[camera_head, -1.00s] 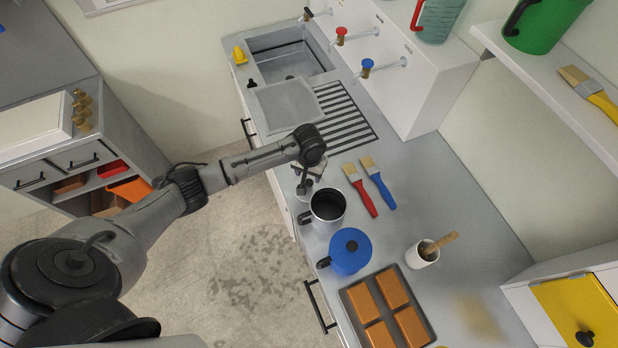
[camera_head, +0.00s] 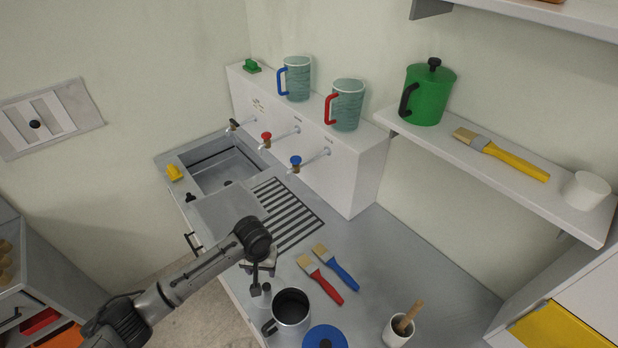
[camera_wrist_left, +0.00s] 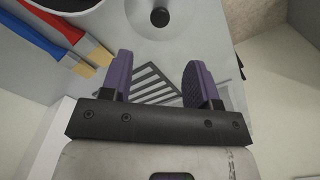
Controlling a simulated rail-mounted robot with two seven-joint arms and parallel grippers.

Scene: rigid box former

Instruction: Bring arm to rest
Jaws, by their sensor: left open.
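My left gripper (camera_head: 261,271) hangs over the grey counter (camera_head: 420,250), near its front edge, with my left arm reaching in from the lower left. In the left wrist view its two purple fingers (camera_wrist_left: 160,85) are apart, with nothing between them but the counter and striped drainer behind. A grey metal pot (camera_head: 291,308) stands just below the gripper in the head view. The red-handled brush (camera_head: 325,283) and blue-handled brush (camera_head: 338,270) lie to the right of the gripper. My right gripper is in neither view.
The sink (camera_head: 222,170) and striped drainer (camera_head: 290,215) lie beyond the gripper. The box with taps (camera_head: 345,170) stands behind. A blue lid (camera_head: 325,338) and white cup (camera_head: 397,331) are at the front. A shelf (camera_head: 480,170) holds a green pitcher (camera_head: 428,95).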

